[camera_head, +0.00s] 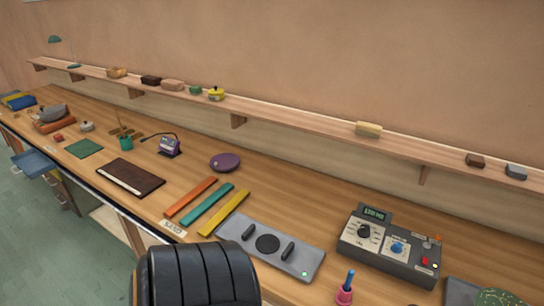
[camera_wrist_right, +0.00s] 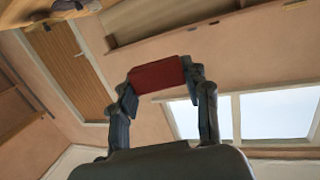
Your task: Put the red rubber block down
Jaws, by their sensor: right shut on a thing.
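In the right wrist view, the red rubber block (camera_wrist_right: 157,75) is a dark red flat-faced piece held between the two fingertips of my right gripper (camera_wrist_right: 158,80). The gripper is shut on it, with a finger at each end. Nothing is seen touching the block other than the fingers; wall and window show behind it. The head view shows neither my right gripper nor this block. My left gripper is in neither view.
The long wooden bench (camera_head: 300,196) carries a grey plate with handles (camera_head: 233,227), colored bars (camera_head: 208,205), a purple disc (camera_head: 225,162), a dark brown board (camera_head: 118,177) and a control box (camera_head: 392,246). A shelf (camera_head: 290,115) runs above. Bare wood lies right of the disc.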

